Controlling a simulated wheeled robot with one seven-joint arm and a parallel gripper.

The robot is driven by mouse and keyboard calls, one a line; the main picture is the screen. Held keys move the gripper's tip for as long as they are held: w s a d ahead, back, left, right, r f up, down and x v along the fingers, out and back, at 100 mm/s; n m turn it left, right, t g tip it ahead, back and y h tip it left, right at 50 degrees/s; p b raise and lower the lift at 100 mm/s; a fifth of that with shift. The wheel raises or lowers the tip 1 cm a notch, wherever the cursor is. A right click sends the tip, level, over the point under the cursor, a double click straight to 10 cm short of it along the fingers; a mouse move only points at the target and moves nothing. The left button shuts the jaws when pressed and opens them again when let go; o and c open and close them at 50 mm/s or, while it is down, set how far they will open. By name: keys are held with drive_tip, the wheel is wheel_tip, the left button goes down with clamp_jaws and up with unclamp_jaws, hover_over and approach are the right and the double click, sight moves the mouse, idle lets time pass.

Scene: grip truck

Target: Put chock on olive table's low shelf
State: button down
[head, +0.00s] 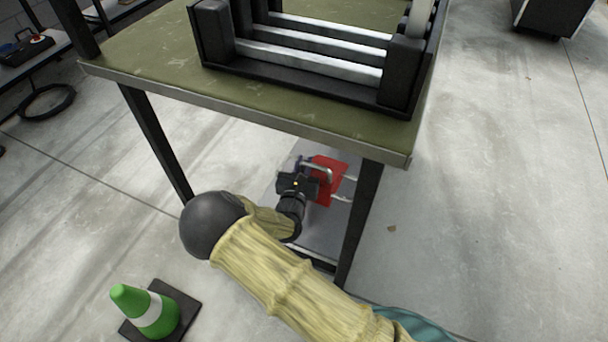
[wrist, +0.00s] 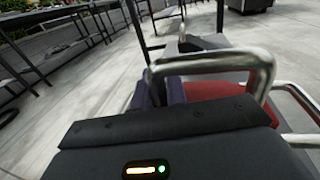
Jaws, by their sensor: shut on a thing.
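The chock (head: 328,180) is red with bent silver metal bars and sits under the olive table (head: 110,68), over its grey low shelf (head: 320,238). My gripper (head: 316,174) reaches in under the tabletop and is shut on the chock. In the wrist view the chock (wrist: 228,90) shows as a red body behind a thick metal loop, with the gripper's fingers (wrist: 166,92) at the loop's left. I cannot tell whether the chock touches the shelf. Part of it is hidden by my gripper.
A black rack with silver bars (head: 310,62) stands on the tabletop. Dark table legs (head: 358,225) flank my arm. A green and white cone (head: 150,310) stands on the floor at lower left.

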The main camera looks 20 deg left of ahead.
wheel_tip(320, 180, down, 5)
drive_tip(key=b, duration=0.2)
drive_tip(key=shift+r+b, duration=0.1)
drive_tip(key=shift+b, duration=0.25)
drive_tip(key=c, duration=1.4)
unclamp_jaws()
drive_tip(key=shift+s+p, duration=0.3)
drive_tip(key=shift+s, duration=0.2)
drive_tip(key=s+d+p, duration=0.1)
drive_tip(key=s+p, duration=0.3)
drive_tip(key=s, duration=0.7)
drive_tip(key=shift+d, duration=0.2)
